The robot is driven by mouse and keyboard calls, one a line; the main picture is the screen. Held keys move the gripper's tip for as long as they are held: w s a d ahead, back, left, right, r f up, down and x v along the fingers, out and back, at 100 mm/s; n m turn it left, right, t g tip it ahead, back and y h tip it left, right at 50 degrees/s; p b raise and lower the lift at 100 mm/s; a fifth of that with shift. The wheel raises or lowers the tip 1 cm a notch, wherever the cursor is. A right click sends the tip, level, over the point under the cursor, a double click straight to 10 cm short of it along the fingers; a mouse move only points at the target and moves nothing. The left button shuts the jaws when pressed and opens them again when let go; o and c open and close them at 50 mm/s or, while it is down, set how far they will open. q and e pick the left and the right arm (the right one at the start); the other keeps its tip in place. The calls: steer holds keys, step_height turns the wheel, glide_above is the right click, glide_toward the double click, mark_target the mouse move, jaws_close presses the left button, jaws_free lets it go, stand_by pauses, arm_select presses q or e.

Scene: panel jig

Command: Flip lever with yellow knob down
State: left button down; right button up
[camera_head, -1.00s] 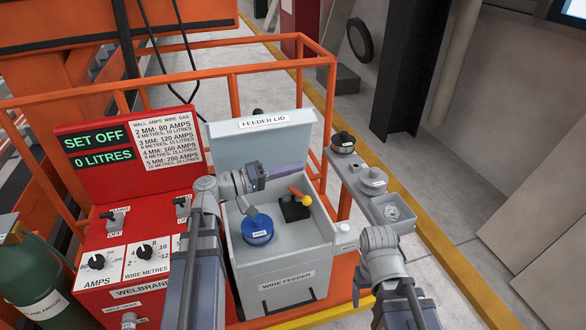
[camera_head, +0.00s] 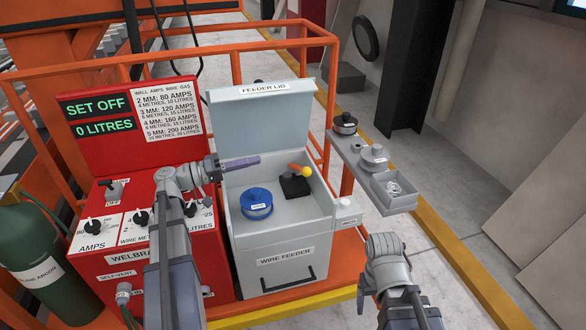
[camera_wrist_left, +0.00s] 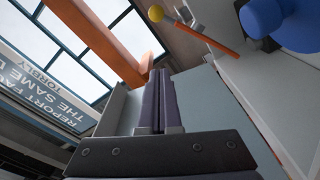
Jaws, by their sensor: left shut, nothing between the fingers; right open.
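The lever is an orange rod (camera_head: 293,167) with a yellow knob (camera_head: 306,171), on a black base (camera_head: 294,187) inside the open grey wire feeder. The rod slants, with the knob at its right end in the head view. In the left wrist view the knob (camera_wrist_left: 156,13) and rod show at the top. My left gripper (camera_head: 259,159) is shut and empty, left of the lever and apart from it, above the blue spool (camera_head: 256,202). My right gripper (camera_head: 362,300) is open, low at the right, far from the lever and mostly hidden by its arm.
The feeder lid (camera_head: 262,120) stands open behind the lever. The red welder panel (camera_head: 115,262) with knobs and switches is on the left. A grey shelf (camera_head: 352,153) with several small parts is on the right. Orange rails (camera_head: 240,50) surround the back.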

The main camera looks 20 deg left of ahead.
mark_target(306, 172)
arm_select(q)
steer(key=w+d+f+b, duration=0.1)
steer(key=w+d, duration=0.3)
steer(key=d, duration=0.7)
steer(key=shift+f+b, duration=0.25)
steer(key=shift+b, duration=0.05)
steer(key=shift+f, duration=0.1)
steer(key=shift+s+d+f+b, duration=0.25)
steer(key=shift+s+f+b, duration=0.2)
steer(key=shift+f+b, duration=0.4)
steer(key=shift+r, duration=0.15)
